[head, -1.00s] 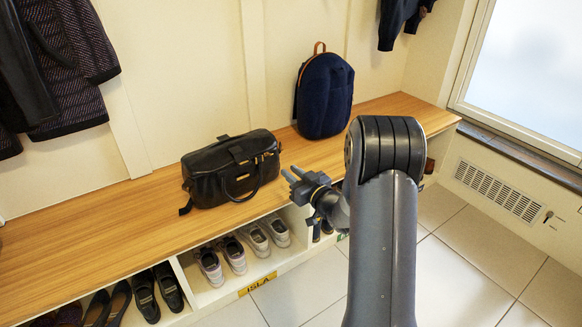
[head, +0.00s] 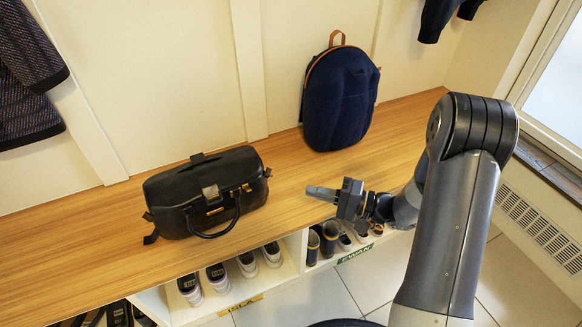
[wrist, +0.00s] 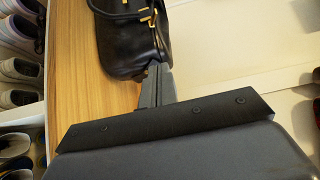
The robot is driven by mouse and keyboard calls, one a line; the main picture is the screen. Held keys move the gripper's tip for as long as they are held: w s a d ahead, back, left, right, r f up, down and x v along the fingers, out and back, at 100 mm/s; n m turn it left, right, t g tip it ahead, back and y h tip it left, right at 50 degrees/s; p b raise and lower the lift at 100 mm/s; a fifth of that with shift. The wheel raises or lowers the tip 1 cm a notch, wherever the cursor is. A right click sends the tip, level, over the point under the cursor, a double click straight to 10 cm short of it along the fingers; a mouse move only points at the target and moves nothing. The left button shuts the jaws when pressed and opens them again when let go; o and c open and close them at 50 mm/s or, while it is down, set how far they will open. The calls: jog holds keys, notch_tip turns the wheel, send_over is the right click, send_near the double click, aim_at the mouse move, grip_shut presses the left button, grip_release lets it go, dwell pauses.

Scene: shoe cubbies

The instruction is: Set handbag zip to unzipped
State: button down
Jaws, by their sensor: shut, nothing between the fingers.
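The black leather handbag (head: 206,190) sits upright on the wooden bench, with its handle hanging down in front. Its zip is too small to make out in the head view. My gripper (head: 311,191) is shut and empty, to the right of the handbag, pointing left at it with a gap between in the head view. In the wrist view the handbag (wrist: 128,42) is at the top, beyond the gripper's fingers (wrist: 157,76); its gold hardware and handle show, and its far end is cut off.
A navy backpack (head: 341,98) stands on the bench (head: 100,225) against the wall, behind my gripper. Shoes (head: 218,278) and boots fill the cubbies below. Dark clothes (head: 25,90) hang at upper left. The bench between handbag and backpack is clear.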

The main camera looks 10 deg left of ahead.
jog(key=b, duration=0.5)
send_near(247, 189)
jog(key=w+a, duration=0.3)
jog(key=a, duration=0.1)
jog(key=shift+s+a+f, duration=0.1)
jog(key=shift+s+a, duration=0.05)
jog(key=shift+a, duration=0.25)
jog(key=shift+s+a+f, duration=0.1)
jog(key=shift+a, duration=0.25)
jog(key=s+a, duration=0.1)
jog(key=a, duration=0.1)
jog(key=s+a+p, duration=0.1)
jog(key=a, duration=0.1)
jog(key=shift+s, duration=0.35)
jog(key=shift+d+p, duration=0.15)
jog(key=shift+p, duration=0.15)
